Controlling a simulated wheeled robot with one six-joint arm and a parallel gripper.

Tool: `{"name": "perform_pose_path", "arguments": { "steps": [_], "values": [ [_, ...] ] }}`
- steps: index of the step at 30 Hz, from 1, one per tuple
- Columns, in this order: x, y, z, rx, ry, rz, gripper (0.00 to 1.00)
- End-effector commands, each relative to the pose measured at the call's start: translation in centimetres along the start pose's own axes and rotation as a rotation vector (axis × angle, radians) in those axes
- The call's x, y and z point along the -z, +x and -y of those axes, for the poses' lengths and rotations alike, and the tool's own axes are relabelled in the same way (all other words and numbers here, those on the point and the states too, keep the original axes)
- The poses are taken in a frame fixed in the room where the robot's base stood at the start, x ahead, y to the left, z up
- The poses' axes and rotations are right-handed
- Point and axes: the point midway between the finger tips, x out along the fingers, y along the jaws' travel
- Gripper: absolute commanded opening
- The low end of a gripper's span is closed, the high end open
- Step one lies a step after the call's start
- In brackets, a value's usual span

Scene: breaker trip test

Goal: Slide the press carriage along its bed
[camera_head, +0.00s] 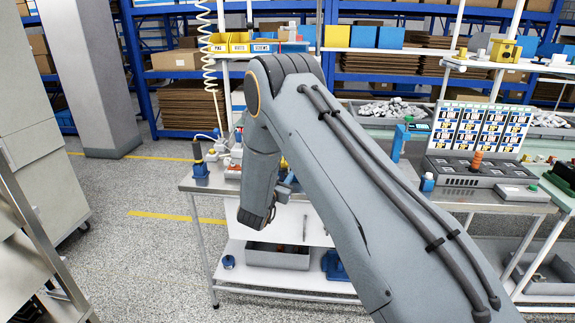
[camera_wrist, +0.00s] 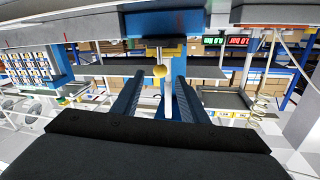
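In the wrist view, my gripper (camera_wrist: 158,82) is open, with one dark finger on each side of a small yellow ball knob (camera_wrist: 160,72). Gaps show between the knob and both fingers; its depth relative to the fingertips is hard to tell. A pale upright bar (camera_wrist: 167,102) shows behind the knob. A blue body (camera_wrist: 165,22), which looks like part of the press, spans the top with a dark block under it. I cannot make out the carriage and bed separately. In the head view, my arm covers the middle of the bench and hides the gripper's fingers and most of this area.
In the head view, a steel bench (camera_head: 205,183) carries a blue-based device with a black post (camera_head: 198,160) at its left. A breaker panel with a label board (camera_head: 482,127) stands at right. A grey bin (camera_head: 278,257) sits on the lower shelf. Floor is clear at left.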

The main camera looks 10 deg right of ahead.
Motion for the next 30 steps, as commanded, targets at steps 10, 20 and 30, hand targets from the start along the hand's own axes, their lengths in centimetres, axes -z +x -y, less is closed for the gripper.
{"name": "perform_pose_path", "arguments": {
  "steps": [10, 20, 30],
  "values": [
    [0.0, 4.3, 0.0, 0.001, 0.000, 0.001, 0.40],
    [-0.1, 4.7, 0.0, 0.001, 0.000, 0.002, 0.40],
    [0.0, 4.7, 0.1, 0.002, 0.000, 0.002, 0.00]
  ]
}}
